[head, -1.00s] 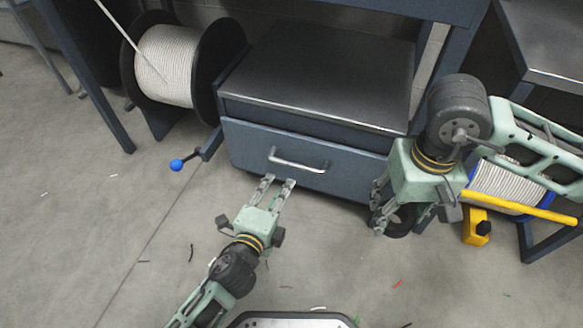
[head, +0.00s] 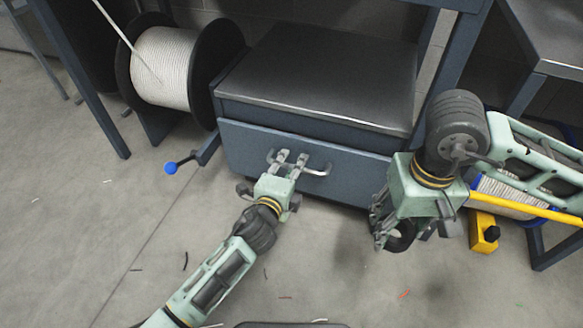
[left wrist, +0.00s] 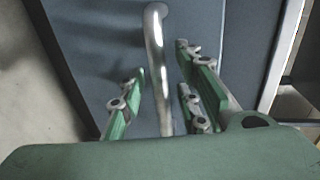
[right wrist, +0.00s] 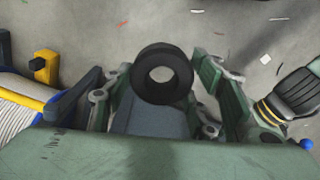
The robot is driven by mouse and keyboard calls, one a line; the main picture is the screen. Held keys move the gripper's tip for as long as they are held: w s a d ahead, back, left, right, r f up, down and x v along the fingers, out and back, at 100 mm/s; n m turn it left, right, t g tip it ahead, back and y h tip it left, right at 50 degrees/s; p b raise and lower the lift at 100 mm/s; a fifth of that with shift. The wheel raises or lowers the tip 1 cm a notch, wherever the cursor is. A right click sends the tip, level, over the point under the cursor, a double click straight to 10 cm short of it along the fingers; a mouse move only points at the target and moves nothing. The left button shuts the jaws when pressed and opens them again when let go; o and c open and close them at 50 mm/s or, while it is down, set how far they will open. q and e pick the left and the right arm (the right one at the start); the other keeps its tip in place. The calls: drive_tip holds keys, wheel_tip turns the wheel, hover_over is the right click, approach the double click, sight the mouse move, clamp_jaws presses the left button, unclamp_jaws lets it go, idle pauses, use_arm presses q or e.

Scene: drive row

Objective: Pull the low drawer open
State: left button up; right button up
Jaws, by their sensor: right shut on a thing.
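The low drawer (head: 240,140) is the blue-grey front under a dark metal top, and it looks shut. Its bar handle (head: 318,172) is silver. My left gripper (head: 291,158) is at the handle, its fingers open on either side of the bar. In the left wrist view the handle (left wrist: 155,60) runs between the parted fingers (left wrist: 160,80), with gaps on both sides. My right gripper (head: 378,222) hangs right of the drawer. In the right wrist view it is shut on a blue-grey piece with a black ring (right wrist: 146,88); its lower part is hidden.
A reel of white rope (head: 165,65) stands left of the drawer, with a blue-knobbed lever (head: 170,168) near the drawer's left edge. A yellow stand (head: 481,232) and bar are at the right. The floor in front is clear except for small scraps.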

use_arm(q)
drive_tip(key=shift+c, duration=0.5)
clamp_jaws()
drive_tip(key=shift+s, duration=0.2)
use_arm(e)
drive_tip(key=shift+s, duration=0.1)
